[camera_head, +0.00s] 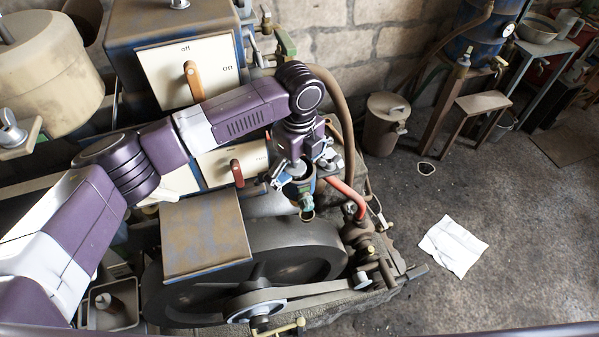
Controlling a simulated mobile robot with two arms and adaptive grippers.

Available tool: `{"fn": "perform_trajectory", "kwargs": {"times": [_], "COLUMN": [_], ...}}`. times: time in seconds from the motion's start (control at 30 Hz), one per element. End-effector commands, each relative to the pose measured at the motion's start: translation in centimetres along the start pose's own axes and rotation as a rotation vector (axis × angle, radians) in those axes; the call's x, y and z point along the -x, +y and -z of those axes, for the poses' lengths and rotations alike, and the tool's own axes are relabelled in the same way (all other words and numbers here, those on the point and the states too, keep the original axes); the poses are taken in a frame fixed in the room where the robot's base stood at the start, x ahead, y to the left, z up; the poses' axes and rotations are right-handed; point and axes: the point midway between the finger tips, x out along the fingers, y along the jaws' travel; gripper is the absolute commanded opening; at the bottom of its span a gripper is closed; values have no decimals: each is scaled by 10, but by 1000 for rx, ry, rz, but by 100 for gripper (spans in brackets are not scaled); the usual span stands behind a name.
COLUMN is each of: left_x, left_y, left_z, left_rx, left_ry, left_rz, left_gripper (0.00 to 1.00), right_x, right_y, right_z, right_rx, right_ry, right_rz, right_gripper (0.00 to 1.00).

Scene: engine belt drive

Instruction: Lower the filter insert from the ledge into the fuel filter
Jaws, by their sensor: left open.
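My left arm reaches in from the left across the machine. My left gripper (302,178) points down at the engine's right side, with its fingers spread apart. Just below and between the fingers is a small dark round cup with a bluish body (299,189), which looks like the fuel filter. A green fitting (306,203) sits under it. I cannot make out the filter insert or the ledge; the gripper and wrist cover much of this spot. Whether the fingers touch anything is unclear. My right gripper is not in view.
A switch box with an orange lever (193,80) stands behind my forearm. A red hose (346,196) runs right of the gripper. A large flywheel (290,262) with a belt lies in front. A white sheet (453,246) lies on the open floor at right.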

Motion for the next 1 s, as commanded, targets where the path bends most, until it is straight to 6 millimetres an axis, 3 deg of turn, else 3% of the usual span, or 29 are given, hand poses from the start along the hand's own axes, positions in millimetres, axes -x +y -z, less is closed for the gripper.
{"fn": "perform_trajectory", "kwargs": {"times": [0.33,0.47,0.8,1.0], "left_x": [2,12,81,113], "left_y": [0,-1,-2,-1], "left_z": [-2,-2,0,1], "left_rx": [2,2,0,0], "left_ry": [-5,-5,-7,-6], "left_rz": [1,3,8,8], "left_gripper": [88,88,88,88], "right_x": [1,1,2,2], "right_y": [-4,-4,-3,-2], "right_z": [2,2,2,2], "right_rx": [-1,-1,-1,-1], "right_ry": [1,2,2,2], "right_rz": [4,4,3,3], "right_gripper": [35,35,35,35]}}
